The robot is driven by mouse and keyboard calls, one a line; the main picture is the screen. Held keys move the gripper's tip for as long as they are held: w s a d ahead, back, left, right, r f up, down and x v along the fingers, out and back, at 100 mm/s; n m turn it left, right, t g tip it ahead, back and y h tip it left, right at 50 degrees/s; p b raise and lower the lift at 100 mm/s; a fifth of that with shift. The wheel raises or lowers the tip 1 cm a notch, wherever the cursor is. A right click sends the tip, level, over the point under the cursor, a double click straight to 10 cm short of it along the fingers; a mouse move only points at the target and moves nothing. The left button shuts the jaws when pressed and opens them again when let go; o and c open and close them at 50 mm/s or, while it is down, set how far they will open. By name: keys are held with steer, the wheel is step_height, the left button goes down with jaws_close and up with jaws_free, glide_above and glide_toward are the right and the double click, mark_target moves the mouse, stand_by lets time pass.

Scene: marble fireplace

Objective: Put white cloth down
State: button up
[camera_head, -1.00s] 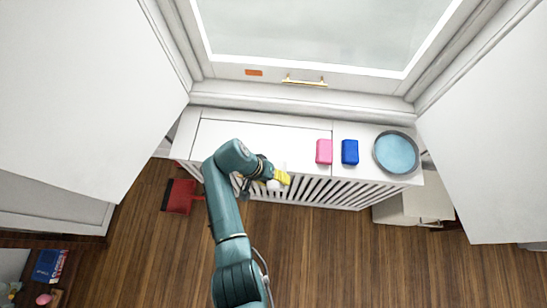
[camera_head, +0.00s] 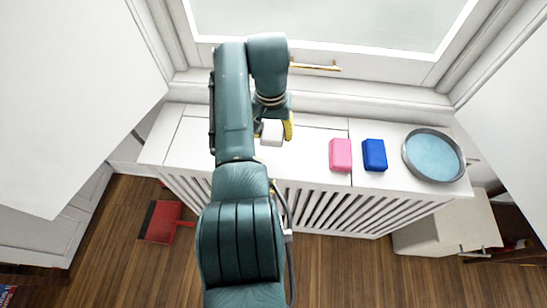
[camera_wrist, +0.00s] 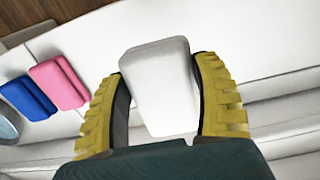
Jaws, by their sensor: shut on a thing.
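The white cloth (camera_wrist: 160,85) is a folded, rounded block held between the yellow finger pads of my gripper (camera_wrist: 163,100) in the wrist view. In the head view the cloth (camera_head: 271,134) shows beside the yellow pad of my gripper (camera_head: 274,129), over the left-middle part of the white radiator cover (camera_head: 310,128). My gripper is shut on it. My arm hides part of the gripper and the cover's left side. I cannot tell whether the cloth touches the top.
A pink block (camera_head: 340,155) and a blue block (camera_head: 374,155) sit right of my gripper, with a round blue-topped dish (camera_head: 434,156) beyond them. The window sill and gold handle (camera_head: 316,66) are behind. The cover's top is clear between the gripper and the pink block.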

mark_target(273, 156)
stand_by(0.3)
step_height(273, 156, down, 10)
steer(key=b, duration=0.4)
steer(key=shift+s, duration=0.15)
steer(key=o, duration=1)
steer(key=shift+o, duration=1)
